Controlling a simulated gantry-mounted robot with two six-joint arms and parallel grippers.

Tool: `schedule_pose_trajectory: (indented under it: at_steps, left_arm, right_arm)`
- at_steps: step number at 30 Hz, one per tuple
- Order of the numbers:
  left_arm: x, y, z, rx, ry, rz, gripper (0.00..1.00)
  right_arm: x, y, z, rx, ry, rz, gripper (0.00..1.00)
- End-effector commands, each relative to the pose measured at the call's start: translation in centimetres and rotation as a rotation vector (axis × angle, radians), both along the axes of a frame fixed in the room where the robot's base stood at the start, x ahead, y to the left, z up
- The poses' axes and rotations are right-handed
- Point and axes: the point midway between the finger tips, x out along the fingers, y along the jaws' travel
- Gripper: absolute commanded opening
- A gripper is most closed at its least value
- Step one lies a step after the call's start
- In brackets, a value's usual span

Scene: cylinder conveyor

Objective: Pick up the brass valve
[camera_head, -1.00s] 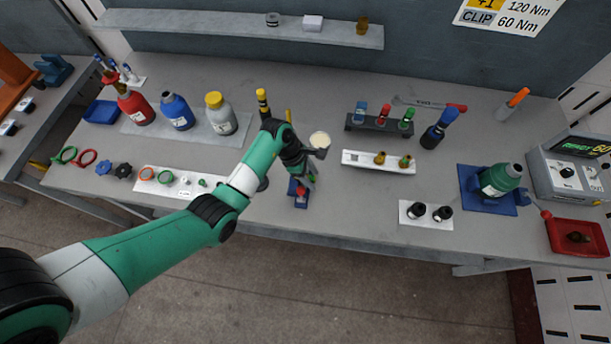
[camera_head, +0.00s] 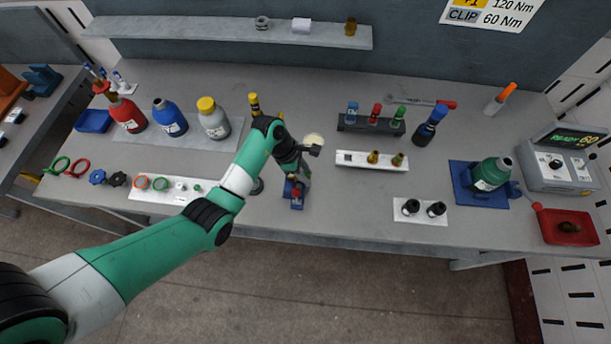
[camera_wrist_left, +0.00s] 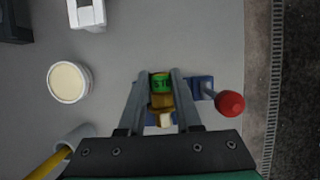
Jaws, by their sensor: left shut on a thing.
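My left gripper (camera_head: 299,178) reaches down at the blue fixture (camera_head: 297,201) near the table's front edge. In the left wrist view, the left gripper (camera_wrist_left: 160,78) is shut on the brass valve (camera_wrist_left: 161,101), which has a green lettered band at one end. The blue fixture (camera_wrist_left: 202,82) with its red ball handle (camera_wrist_left: 230,103) is right beside and partly under the fingers. I cannot tell whether the valve still touches the fixture. The gripper hides the valve in the head view. My right gripper is not in view.
A white tray (camera_head: 385,168) with two brass pieces stands to the right. Behind the gripper is a round cream-topped container (camera_head: 313,139); it also shows in the left wrist view (camera_wrist_left: 69,82). Bottles stand at left. The front table edge is close.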

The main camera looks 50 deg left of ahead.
Motion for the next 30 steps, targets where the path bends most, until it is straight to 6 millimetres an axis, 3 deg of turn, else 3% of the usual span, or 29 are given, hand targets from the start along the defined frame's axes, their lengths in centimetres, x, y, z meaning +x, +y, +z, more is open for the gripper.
schedule_pose_trajectory:
  at_steps: [9,15,19,24,30]
  left_arm:
    - [-1.3,-5.3,7.5,0.001,-0.006,-0.004,0.00]
    - [-2.5,-10.2,9.2,0.000,-0.003,-0.006,0.00]
    - [-3.1,-12.4,10.1,0.000,-0.001,-0.004,0.00]
    - [-3.4,-13.5,10.6,0.000,0.000,-0.001,0.00]
    - [-3.5,-13.5,10.6,-0.028,-0.024,-0.003,0.00]
  right_arm:
    - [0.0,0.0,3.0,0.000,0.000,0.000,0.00]
    - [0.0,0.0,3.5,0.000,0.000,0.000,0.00]
    - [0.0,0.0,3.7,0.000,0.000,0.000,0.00]
    - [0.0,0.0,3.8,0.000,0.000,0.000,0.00]
    - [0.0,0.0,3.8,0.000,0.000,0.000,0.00]
